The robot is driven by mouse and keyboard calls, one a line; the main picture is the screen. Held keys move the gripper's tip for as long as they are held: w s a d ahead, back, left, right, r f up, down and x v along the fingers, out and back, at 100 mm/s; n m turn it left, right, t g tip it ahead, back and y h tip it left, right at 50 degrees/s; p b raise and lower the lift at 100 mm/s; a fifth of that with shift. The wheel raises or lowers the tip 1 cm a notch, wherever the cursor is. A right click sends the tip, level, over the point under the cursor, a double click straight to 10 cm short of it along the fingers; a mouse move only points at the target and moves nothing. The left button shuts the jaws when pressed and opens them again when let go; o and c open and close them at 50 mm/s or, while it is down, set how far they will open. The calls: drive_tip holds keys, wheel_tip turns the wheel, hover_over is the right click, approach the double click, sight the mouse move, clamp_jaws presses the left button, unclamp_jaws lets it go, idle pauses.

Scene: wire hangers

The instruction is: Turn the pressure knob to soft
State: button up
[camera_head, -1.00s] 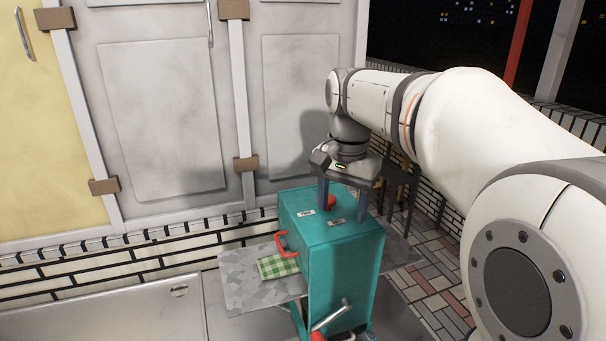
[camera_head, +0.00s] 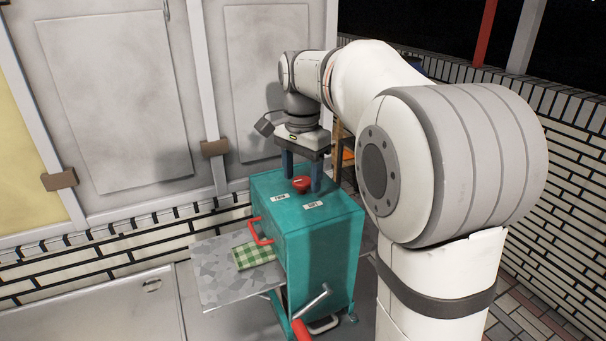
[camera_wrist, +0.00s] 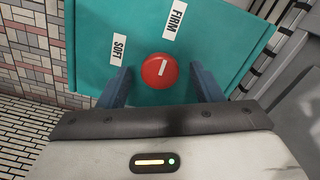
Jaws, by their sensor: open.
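The red pressure knob (camera_head: 300,184) stands on top of a teal box (camera_head: 330,212). It also shows in the wrist view (camera_wrist: 159,71), with a white line pointing roughly toward the FIRM label (camera_wrist: 174,21). The SOFT label (camera_wrist: 117,51) lies left of the knob there. In the head view the two labels show as small white plates, one (camera_head: 280,197) left of the other (camera_head: 313,205). My gripper (camera_wrist: 160,78) is open and points down, one blue finger on each side of the knob. A gap shows between knob and fingers in the wrist view.
A grey side shelf (camera_head: 217,270) with a green checked cloth (camera_head: 254,256) juts from the box's left. A red handle (camera_head: 260,232) and a red-gripped crank (camera_head: 312,303) are on its sides. Cabinets and a brick wall stand behind.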

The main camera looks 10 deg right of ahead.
drive_tip(key=shift+f, duration=0.1)
drive_tip(key=c, duration=0.9)
drive_tip(key=shift+d, duration=0.1)
drive_tip(key=shift+c, duration=0.4)
